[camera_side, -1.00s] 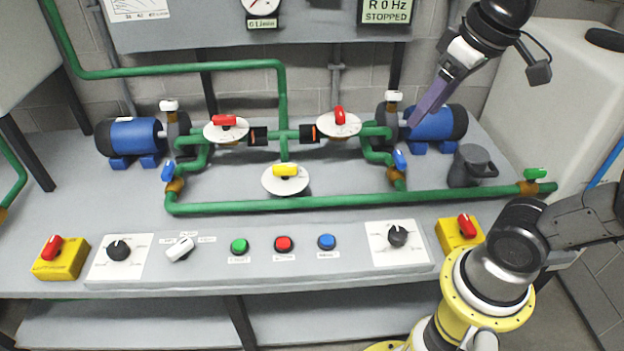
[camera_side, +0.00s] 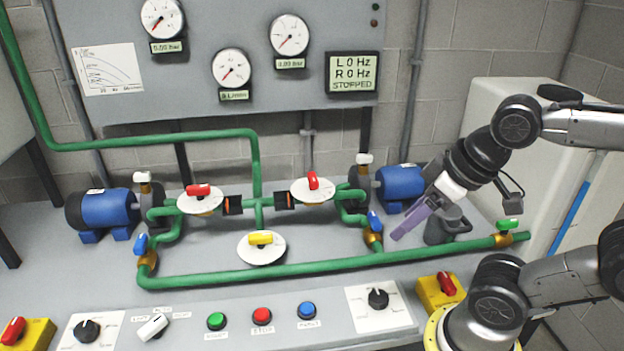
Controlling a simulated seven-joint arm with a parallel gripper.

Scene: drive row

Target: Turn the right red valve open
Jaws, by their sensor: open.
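The right red valve (camera_side: 313,182) has a red handle on a round white dial (camera_side: 300,192) on the green pipework. Its handle stands across the pipe, pointing away from the front of the bench. The left red valve (camera_side: 198,190) has its handle lying along the pipe. My gripper (camera_side: 398,235), with purple fingers, is open and empty. It points down and left, to the right of the right red valve and apart from it. The gap between the fingers is hard to see from this side.
A blue-handled valve (camera_side: 374,222) is just left of my fingers. A dark jug (camera_side: 441,228) stands behind and right of them, and the right blue pump (camera_side: 400,186) is behind. A yellow-handled valve (camera_side: 261,239) sits in front of the red valves. The display (camera_side: 353,72) reads STOPPED.

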